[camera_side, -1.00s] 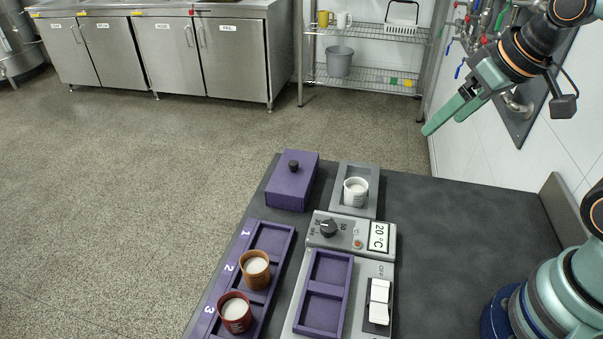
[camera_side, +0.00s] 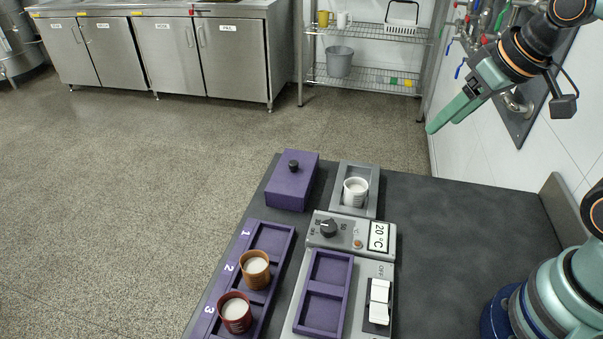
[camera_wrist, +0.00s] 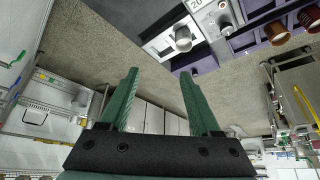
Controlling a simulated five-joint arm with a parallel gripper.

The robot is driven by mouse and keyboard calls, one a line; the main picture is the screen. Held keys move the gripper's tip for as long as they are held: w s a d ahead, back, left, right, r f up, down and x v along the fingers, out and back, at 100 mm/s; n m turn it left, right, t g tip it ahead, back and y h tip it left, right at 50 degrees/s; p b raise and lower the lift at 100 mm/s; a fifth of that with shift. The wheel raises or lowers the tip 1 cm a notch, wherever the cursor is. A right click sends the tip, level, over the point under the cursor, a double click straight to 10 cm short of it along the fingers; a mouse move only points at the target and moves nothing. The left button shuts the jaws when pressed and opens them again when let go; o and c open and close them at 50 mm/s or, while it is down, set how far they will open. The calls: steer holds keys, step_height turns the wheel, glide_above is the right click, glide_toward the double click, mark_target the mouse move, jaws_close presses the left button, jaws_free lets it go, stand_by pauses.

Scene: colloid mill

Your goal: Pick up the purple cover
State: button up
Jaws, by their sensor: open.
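The purple cover (camera_side: 291,186) is a box-shaped lid with a black knob (camera_side: 293,165) on top. It sits at the far left corner of the dark worktop in the side view. My gripper (camera_side: 440,122) is at the upper right in the side view, raised above the worktop and well to the right of the cover. Its green fingers also show in the wrist view (camera_wrist: 158,88), spread apart with nothing between them.
A white cup stands in a grey holder (camera_side: 373,207) right of the cover. A purple rack (camera_side: 271,238) holds a brown and a red cup. A grey control unit (camera_side: 350,225) with knob, display, switches and empty purple tray (camera_side: 324,313) stands nearby. The worktop's right side (camera_side: 470,230) is clear.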

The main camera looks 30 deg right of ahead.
steer(key=w+a+r+m+g, duration=0.1)
steer(key=w+a+r+m, duration=0.3)
steer(key=w, duration=0.4)
steer(key=m+g, duration=0.5)
steer(key=m, duration=0.9)
glide_above(293, 163)
step_height(293, 163, down, 12)
step_height(293, 163, down, 6)
steer(key=shift+w+f, duration=0.15)
steer(key=shift+d+f, duration=0.1)
steer(key=shift+f, duration=2.55)
steer(key=shift+c, duration=0.3)
